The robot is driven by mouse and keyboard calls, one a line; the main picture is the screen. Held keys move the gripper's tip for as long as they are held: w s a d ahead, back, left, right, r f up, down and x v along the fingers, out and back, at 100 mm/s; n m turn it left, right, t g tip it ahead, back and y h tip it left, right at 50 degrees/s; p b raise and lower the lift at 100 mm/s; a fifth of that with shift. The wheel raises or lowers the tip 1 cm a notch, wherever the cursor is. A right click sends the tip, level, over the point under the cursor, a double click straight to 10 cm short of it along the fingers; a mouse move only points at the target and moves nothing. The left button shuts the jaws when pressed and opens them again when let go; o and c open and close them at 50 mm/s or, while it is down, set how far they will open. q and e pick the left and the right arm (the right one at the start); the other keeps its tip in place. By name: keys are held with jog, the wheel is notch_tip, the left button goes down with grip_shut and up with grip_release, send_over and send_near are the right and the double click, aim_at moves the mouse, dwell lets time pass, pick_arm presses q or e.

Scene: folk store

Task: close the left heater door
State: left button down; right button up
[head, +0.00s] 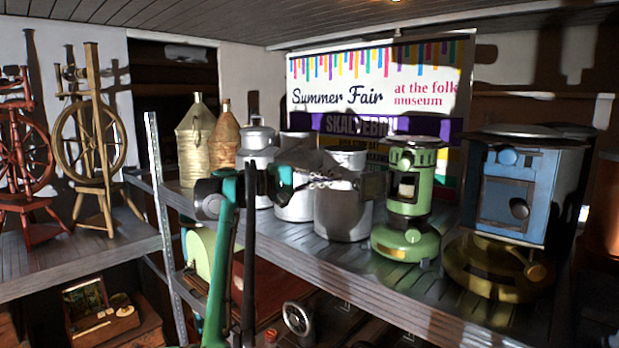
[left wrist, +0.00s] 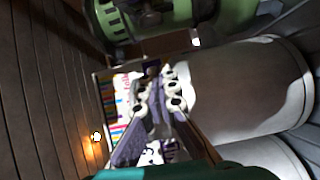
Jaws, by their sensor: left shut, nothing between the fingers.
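The left heater (head: 405,215) is green, with a round base, and stands upright on the shelf. Its front has a small dark opening with a pale patch (head: 407,186); I cannot tell how far its door stands open. My left gripper (head: 352,182) is shut and empty, in front of the silver pots and to the left of the green heater, apart from it. In the left wrist view its fingers (left wrist: 156,95) come together at the middle, and the green heater (left wrist: 165,18) lies across the top. My right gripper is not in view.
A blue heater (head: 508,195) with a brass base stands right of the green one. Silver pots (head: 343,212) stand close to my left gripper. The wooden shelf edge (head: 400,306) runs along the front. A Summer Fair banner (head: 375,75) hangs behind.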

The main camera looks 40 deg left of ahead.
aim_at(369, 185)
pick_arm(q)
jog(key=d, duration=0.2)
jog(key=s+d, duration=0.1)
jog(key=d, duration=0.1)
jog(key=shift+f, duration=0.1)
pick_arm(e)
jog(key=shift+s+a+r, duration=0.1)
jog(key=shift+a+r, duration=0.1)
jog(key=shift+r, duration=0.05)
pick_arm(q)
jog(key=shift+s, duration=0.1)
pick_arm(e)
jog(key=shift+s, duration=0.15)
